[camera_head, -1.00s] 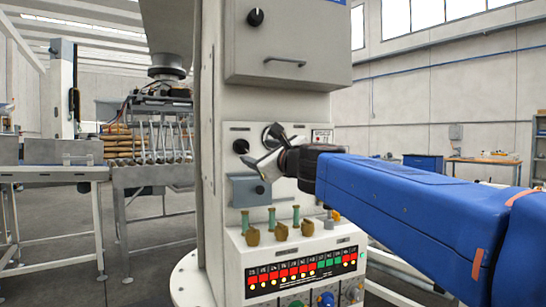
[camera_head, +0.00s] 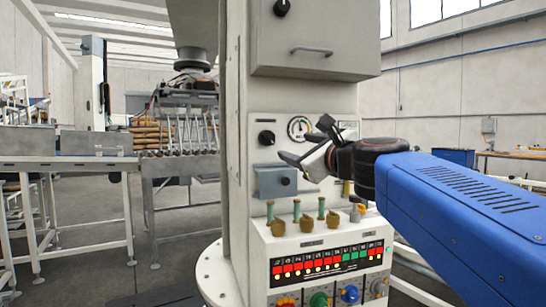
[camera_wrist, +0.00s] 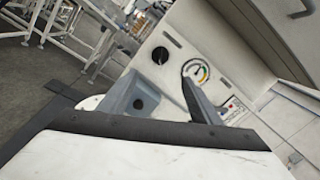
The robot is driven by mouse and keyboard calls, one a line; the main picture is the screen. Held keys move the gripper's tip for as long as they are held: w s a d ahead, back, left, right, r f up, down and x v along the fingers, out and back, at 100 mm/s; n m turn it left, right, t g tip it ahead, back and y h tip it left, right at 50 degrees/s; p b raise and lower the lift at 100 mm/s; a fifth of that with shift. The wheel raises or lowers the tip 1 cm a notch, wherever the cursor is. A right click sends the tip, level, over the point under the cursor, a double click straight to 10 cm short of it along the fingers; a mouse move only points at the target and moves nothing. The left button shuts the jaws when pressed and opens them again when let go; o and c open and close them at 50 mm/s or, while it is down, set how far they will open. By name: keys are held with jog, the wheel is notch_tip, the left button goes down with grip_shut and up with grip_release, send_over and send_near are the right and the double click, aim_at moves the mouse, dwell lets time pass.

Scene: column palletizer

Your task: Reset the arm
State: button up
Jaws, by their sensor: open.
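My gripper (camera_head: 308,147) is at the end of my blue arm, in front of the control column (camera_head: 330,100) in the head view. Its two fingers are spread apart with nothing between them. In the wrist view my gripper (camera_wrist: 165,98) shows one finger at left and one at right, with the panel behind. I cannot tell how near the fingers are to the panel.
Several green-topped brass valves (camera_head: 297,210) stand on the ledge above the lit display (camera_head: 325,262). A conveyor (camera_head: 65,162) stands at the left. Open floor lies between it and the column.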

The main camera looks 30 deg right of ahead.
jog(key=s+a+f+n+g+y, duration=0.1)
jog(key=s+a+f+n+g, duration=0.1)
jog(key=a+f+n, duration=0.35)
jog(key=s+a+f+n+g+y, duration=0.1)
jog(key=a+f+n+g+y, duration=0.15)
jog(key=f+n, duration=0.55)
jog(key=s+a+f+n+g+y, duration=0.1)
jog(key=s+a+f+n+g, duration=0.2)
jog(key=f, duration=0.7)
jog(key=s+f+n+g+h, duration=0.1)
jog(key=s+f+n+g, duration=0.1)
jog(key=s+f+n, duration=0.2)
jog(key=s+d+f+n+g+h, duration=0.1)
jog(key=s+f+n, duration=0.3)
jog(key=f, duration=0.6)
jog(key=s+d+f+n+g+h, duration=0.1)
jog(key=s+f+n+g, duration=0.2)
jog(key=f+n, duration=0.3)
jog(key=shift+s+d+f, duration=0.15)
jog(key=shift+s+f, duration=0.25)
jog(key=shift+s, duration=0.25)
jog(key=shift+g+h, duration=0.25)
